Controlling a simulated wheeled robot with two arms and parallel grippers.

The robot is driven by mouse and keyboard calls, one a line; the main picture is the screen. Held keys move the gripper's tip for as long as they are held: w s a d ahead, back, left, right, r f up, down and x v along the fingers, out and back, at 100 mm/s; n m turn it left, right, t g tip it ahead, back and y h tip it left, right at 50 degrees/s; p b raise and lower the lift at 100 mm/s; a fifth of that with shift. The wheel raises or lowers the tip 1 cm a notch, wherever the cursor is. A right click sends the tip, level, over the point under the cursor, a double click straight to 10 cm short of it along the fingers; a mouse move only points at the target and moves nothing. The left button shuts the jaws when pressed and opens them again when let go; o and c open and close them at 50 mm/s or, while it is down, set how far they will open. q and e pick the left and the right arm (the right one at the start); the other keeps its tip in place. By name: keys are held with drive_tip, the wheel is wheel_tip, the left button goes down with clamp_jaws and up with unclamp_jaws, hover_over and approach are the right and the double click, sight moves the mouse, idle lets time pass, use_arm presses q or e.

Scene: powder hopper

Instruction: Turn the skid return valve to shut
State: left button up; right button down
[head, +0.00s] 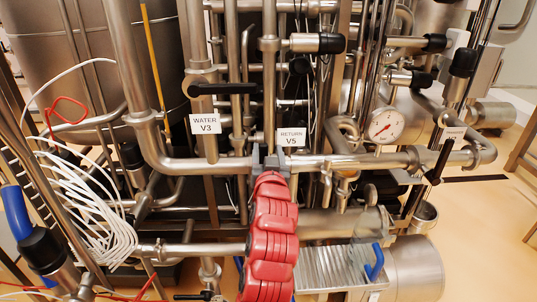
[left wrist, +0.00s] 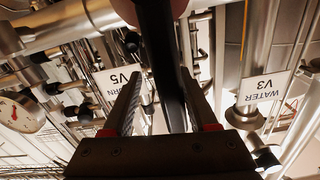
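The RETURN V5 tag (head: 291,138) hangs on the pipework just right of my left gripper (head: 268,158) in the head view. The tag also shows upside down in the left wrist view (left wrist: 122,82). In the left wrist view a long black bar, which looks like a valve lever (left wrist: 166,60), runs between the two fingers of my left gripper (left wrist: 162,75). The fingers stand apart on either side of it, with a gap visible; firm contact cannot be seen. In the head view my red arm and gripper hide this lever. My right gripper is in neither view.
The WATER V3 tag (head: 205,124) and its black horizontal lever (head: 222,88) are close on the left. A pressure gauge (head: 386,125) and more black-handled valves stand to the right. Steel pipes crowd the area. White hoses (head: 92,205) hang at left.

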use_arm(q)
drive_tip(key=s+p, duration=0.9)
drive_tip(key=s, duration=0.8)
drive_tip(key=shift+s+p, duration=0.2)
drive_tip(key=shift+p, duration=0.2)
